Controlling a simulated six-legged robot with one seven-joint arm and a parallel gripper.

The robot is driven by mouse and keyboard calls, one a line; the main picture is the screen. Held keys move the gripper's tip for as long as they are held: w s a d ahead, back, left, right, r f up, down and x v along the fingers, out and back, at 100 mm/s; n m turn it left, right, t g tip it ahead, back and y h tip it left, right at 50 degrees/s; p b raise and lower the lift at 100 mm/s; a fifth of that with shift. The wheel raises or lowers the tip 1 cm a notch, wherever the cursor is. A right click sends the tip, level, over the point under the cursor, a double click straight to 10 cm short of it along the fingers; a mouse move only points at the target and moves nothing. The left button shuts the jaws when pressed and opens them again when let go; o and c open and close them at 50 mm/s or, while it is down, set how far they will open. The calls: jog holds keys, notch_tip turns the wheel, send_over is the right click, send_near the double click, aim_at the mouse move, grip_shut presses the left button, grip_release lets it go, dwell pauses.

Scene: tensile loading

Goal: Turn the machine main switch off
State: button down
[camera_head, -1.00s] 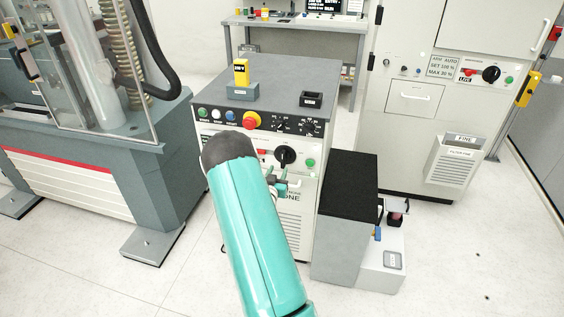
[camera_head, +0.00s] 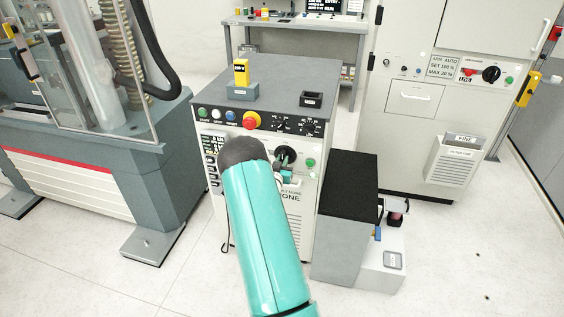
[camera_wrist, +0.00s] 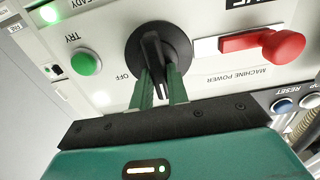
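The main switch is a black rotary knob (camera_wrist: 152,42) on the pale front panel of the cabinet, next to a "MACHINE POWER" label and an "OFF" mark in the wrist view. In the head view the knob (camera_head: 285,156) shows just beyond my arm. My gripper (camera_wrist: 161,76) is right at the knob, with its two teal fingers on either side of the knob's raised handle. Whether the fingers press on the handle cannot be told. In the head view my gripper (camera_head: 285,174) is partly hidden behind my arm.
A red handle-like part (camera_wrist: 270,44) juts out beside the knob, and a green TRY button (camera_wrist: 86,62) is on its other side. A red stop button (camera_head: 251,120) sits above on the same cabinet. A black-topped grey box (camera_head: 347,185) stands close to its right.

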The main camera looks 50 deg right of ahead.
jog(key=shift+m, duration=0.4)
jog(key=shift+s+d+f+m, duration=0.1)
jog(key=shift+f+m, duration=0.05)
jog(key=shift+m, duration=2.7)
jog(key=shift+s+a+f+m, duration=0.1)
jog(key=shift+s+m, duration=0.05)
jog(key=shift+m, duration=2.65)
jog(key=shift+s+d+f+m, duration=0.1)
jog(key=shift+f+m, duration=0.05)
jog(key=shift+m, duration=2.7)
jog(key=c, duration=1.4)
grip_release()
jog(key=shift+o, duration=0.2)
